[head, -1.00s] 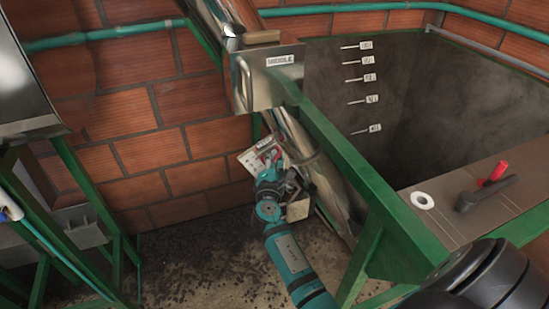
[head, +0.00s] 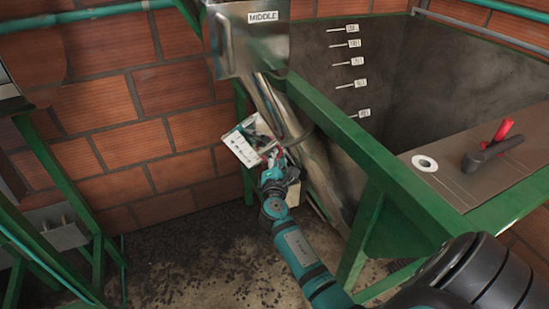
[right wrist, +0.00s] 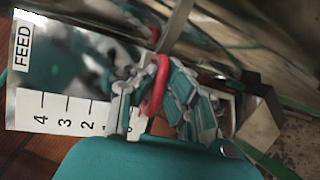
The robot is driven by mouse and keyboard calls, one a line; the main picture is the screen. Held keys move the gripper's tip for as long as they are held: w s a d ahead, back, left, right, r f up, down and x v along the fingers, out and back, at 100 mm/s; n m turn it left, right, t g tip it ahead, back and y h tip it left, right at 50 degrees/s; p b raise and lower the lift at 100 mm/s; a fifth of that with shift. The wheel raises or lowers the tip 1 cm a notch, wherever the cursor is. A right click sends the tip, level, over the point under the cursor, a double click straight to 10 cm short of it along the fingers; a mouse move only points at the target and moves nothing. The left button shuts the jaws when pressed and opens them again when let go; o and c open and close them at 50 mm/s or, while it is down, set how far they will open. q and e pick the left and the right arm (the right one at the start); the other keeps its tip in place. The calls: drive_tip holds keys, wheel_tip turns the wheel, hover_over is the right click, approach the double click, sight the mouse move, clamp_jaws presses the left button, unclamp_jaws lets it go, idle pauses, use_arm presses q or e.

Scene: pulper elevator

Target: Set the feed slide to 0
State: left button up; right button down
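The feed slide's white scale plate (head: 243,149) is fixed low on the sloping metal chute. In the right wrist view its FEED label (right wrist: 23,45) and numbers 4, 3 and 2 on the scale (right wrist: 60,112) show; the lower end is hidden behind my fingers. The slide's red handle (right wrist: 157,85) stands between the fingers, beyond the 2 mark. My right gripper (right wrist: 155,76) has its fingertips closed in on both sides of this handle. It also shows in the head view (head: 275,165), beside the plate. My left gripper is out of view.
A metal box labelled MIDDLE (head: 245,45) sits above the plate. A green beam (head: 345,150) slopes down to the right of my right arm. A dark tank (head: 390,70) and a panel with a red-and-grey lever (head: 490,150) lie further right. A brick wall stands behind.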

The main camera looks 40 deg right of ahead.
drive_tip(key=c, duration=1.4)
unclamp_jaws()
drive_tip(key=shift+d+f, duration=0.15)
drive_tip(key=shift+d, duration=0.1)
drive_tip(key=shift+s, duration=0.1)
drive_tip(key=shift+a, duration=0.1)
drive_tip(key=v, duration=1.2)
